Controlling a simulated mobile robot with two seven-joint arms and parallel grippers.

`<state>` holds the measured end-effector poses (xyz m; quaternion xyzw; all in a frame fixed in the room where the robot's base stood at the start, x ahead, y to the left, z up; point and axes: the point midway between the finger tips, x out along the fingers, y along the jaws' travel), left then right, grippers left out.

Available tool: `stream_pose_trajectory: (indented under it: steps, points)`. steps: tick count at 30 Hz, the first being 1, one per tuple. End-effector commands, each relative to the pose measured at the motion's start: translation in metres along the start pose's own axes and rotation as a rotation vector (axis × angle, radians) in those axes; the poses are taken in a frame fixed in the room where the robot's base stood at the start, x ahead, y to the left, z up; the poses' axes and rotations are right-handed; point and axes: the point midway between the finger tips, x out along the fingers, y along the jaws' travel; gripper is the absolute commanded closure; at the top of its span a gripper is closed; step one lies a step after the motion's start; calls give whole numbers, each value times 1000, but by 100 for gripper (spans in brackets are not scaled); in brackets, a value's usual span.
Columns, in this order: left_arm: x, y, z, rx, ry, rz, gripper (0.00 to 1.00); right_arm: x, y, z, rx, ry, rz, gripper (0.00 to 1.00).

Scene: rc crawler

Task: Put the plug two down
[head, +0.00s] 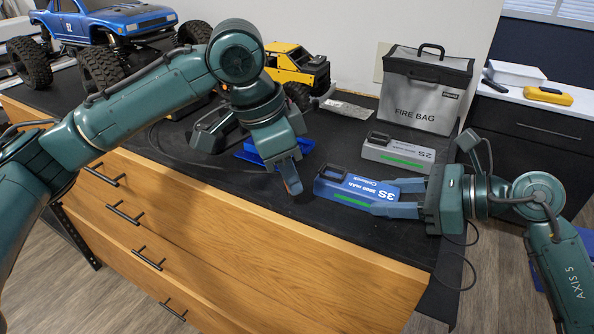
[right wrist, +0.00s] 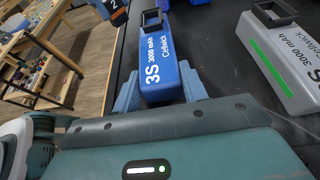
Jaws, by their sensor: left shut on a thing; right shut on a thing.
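A blue 3S battery pack (head: 350,185) lies on the black bench mat, and my right gripper (head: 387,198) is shut on its near end. The pack also shows between the fingers in the right wrist view (right wrist: 160,60). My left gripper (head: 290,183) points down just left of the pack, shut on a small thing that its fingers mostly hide. In the right wrist view, a dark piece marked 2 with an orange edge, apparently plug two (right wrist: 116,12), shows at the top left. I cannot tell whether it touches the mat.
A grey 2S pack (head: 398,152) lies behind the blue one, in front of a fire bag (head: 425,90). A blue tray (head: 250,155) is partly behind my left gripper. A yellow crawler (head: 300,68) and a blue truck (head: 110,22) stand farther back. Bare mat lies near the front edge.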

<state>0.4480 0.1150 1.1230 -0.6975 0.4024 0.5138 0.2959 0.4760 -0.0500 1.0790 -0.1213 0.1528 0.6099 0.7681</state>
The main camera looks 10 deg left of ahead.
Motion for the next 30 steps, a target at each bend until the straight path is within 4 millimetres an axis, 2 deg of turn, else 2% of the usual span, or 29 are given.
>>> stream_pose_trajectory:
  steps: [7, 20, 21, 28, 30]
  points:
    - [25, -18, -12, -1, -2, 1, 95, 0, 0, 0, 0, 0, -1, 90]
    - [31, -20, -11, 0, -1, 0, 95, 0, 0, 0, 0, 0, -1, 90]
    - [30, -20, -11, 0, -1, -1, 70, 0, 0, 0, 0, 0, -1, 90]
    - [30, -20, -11, 0, -1, -1, 52, 0, 0, 0, 0, 0, -1, 90]
    - [30, -20, -11, 0, -1, -1, 52, 0, 0, 0, 0, 0, -1, 90]
